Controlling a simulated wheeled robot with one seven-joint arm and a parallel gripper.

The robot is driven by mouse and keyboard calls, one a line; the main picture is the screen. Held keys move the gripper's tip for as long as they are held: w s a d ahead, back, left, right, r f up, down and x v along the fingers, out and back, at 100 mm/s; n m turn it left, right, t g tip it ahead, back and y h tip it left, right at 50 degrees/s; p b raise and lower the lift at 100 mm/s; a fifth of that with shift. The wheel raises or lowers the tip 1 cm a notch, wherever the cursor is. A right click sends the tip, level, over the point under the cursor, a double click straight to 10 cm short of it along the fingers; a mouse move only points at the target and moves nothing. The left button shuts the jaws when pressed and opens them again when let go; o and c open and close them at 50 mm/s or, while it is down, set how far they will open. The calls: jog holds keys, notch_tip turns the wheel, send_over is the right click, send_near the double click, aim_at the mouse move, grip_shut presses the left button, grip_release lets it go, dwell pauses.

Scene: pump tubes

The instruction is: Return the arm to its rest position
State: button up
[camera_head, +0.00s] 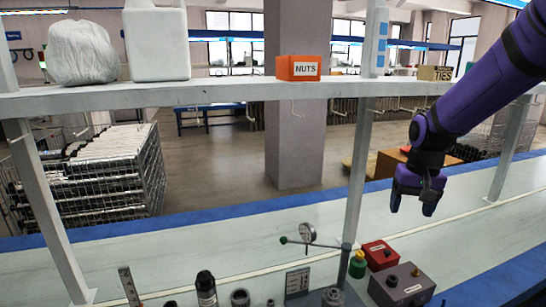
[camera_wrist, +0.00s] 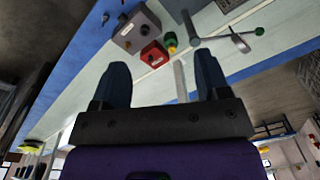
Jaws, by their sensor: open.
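My gripper (camera_head: 413,203) hangs from my purple arm at the right of the head view, in the air above the workbench (camera_head: 480,235). Its two dark fingers point down and stand apart, with nothing between them. In the wrist view my gripper (camera_wrist: 158,85) also shows open and empty, its fingers clear of everything. The bench and its items lie beyond the fingertips there.
Above runs a shelf (camera_head: 220,93) on posts, bearing an orange NUTS bin (camera_head: 298,68). The bench below my gripper is bare.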

jog(key=s+r+t, duration=0.1)
jog(key=s+r, duration=0.3)
jog(key=s, duration=0.4)
jog(key=s+a+r+n+t, duration=0.1)
jog(key=s+r, duration=0.3)
jog(key=s, duration=0.4)
jog(key=s+r+n+t, duration=0.1)
jog(key=s+r, duration=0.3)
jog(key=s, duration=0.4)
jog(key=shift+s+a+r+t, duration=0.3)
jog(key=shift+s+t, duration=0.05)
jog(key=shift+t, duration=0.35)
